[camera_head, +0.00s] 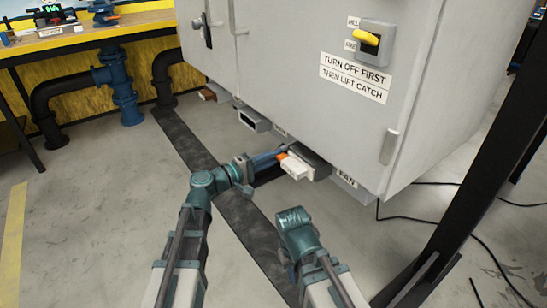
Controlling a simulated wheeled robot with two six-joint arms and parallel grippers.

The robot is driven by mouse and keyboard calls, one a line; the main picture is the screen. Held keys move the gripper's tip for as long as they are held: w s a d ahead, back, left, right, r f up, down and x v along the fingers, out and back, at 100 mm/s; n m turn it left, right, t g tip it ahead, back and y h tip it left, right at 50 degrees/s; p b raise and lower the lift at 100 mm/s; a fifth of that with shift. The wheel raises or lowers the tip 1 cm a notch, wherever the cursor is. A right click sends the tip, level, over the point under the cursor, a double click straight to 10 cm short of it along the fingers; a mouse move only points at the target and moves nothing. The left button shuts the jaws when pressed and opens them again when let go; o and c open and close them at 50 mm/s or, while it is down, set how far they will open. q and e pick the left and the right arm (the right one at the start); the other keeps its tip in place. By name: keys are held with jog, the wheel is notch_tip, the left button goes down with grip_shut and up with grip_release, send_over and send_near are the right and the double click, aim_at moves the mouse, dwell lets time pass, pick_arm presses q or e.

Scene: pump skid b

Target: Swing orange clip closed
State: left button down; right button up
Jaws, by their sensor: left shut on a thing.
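The small orange clip (282,157) shows at the front of a dark socket housing (315,165) under the grey cabinet. A white plug (296,166) sits beside the clip, at the housing. My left gripper (276,155) reaches in from the left below the cabinet and is shut with its tips at the orange clip. The fingertips are small and partly hidden, so the exact grip is hard to see. My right gripper (293,270) is low in the middle, away from the clip. Its fingers are mostly hidden by its own wrist.
The grey cabinet (285,75) overhangs the clip, with a yellow-handled switch (366,37) on its front. Other sockets (254,120) line its underside to the left. A dark post (490,165) and loose cables (480,237) stand at right. The left floor is clear.

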pick_arm(q)
jog(key=c, duration=0.8)
grip_release()
jog(key=shift+c, duration=0.2)
jog(key=v, duration=1.4)
jog(key=s+d+f+m+g+y+p, duration=0.1)
jog(key=s+d+f+m+g+y, duration=0.1)
jog(key=s+d+f+m+g, duration=0.25)
jog(key=s+d+f+m+g+y, duration=0.1)
jog(key=s+d+f+g+y, duration=0.15)
jog(key=d+f, duration=0.4)
jog(key=s+a+f+m+g+y+p, duration=0.1)
jog(key=s+a+f+m+g+y, duration=0.4)
jog(key=s+f+y, duration=0.5)
notch_tip(320, 180, up, 39)
jog(key=t+y+p, duration=0.1)
jog(key=p, duration=3.7)
jog(key=shift+w+r+m, duration=0.25)
jog(key=shift+w+m, duration=0.05)
jog(key=shift+m, duration=0.05)
